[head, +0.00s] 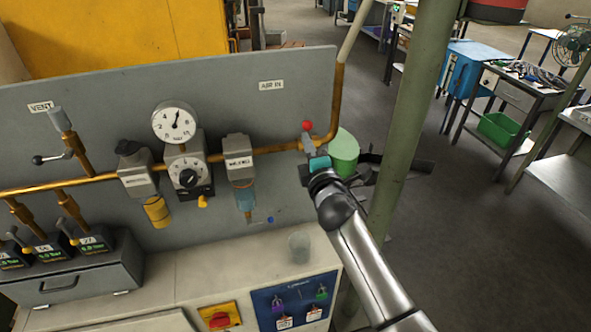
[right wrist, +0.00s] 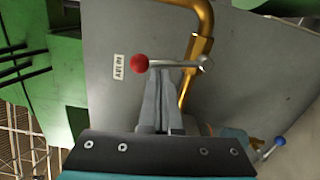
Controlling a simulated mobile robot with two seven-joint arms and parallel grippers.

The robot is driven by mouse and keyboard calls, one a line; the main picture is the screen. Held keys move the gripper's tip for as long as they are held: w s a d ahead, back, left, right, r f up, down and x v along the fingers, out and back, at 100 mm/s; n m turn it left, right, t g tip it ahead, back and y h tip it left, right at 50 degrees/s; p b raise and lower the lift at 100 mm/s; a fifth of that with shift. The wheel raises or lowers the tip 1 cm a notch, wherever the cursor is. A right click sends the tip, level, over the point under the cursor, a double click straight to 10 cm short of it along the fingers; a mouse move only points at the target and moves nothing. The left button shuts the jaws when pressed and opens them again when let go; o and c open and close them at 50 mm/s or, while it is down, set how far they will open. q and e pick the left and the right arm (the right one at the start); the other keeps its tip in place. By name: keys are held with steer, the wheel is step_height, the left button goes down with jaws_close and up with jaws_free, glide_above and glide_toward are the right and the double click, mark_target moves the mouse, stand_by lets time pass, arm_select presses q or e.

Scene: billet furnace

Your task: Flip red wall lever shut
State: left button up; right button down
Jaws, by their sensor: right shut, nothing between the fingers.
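The red lever knob (head: 308,125) stands at the right end of the brass pipe on the grey wall panel, below the AIR IN label. In the right wrist view the red knob (right wrist: 139,63) ends a silver lever arm (right wrist: 185,64), which runs across to a pivot at the brass pipe. My right gripper (head: 308,143) is just below the knob in the head view. In the right wrist view its fingers (right wrist: 162,88) are shut and empty, tips at the lever arm; I cannot tell whether they touch it. My left gripper is not in view.
A pressure gauge (head: 174,122), a regulator (head: 188,172) and a filter bowl (head: 243,196) sit left along the pipe. A blue-ended small lever (head: 270,219) is below. A green post (head: 412,110) stands close right of my right arm. A clear cup (head: 299,248) is on the ledge.

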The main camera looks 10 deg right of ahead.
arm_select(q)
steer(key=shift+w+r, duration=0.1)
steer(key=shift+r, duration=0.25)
arm_select(e)
steer(key=shift+d+r, duration=0.15)
steer(key=shift+d, duration=0.2)
arm_select(q)
steer(key=shift+p, duration=0.3)
arm_select(e)
steer(key=shift+d, duration=0.1)
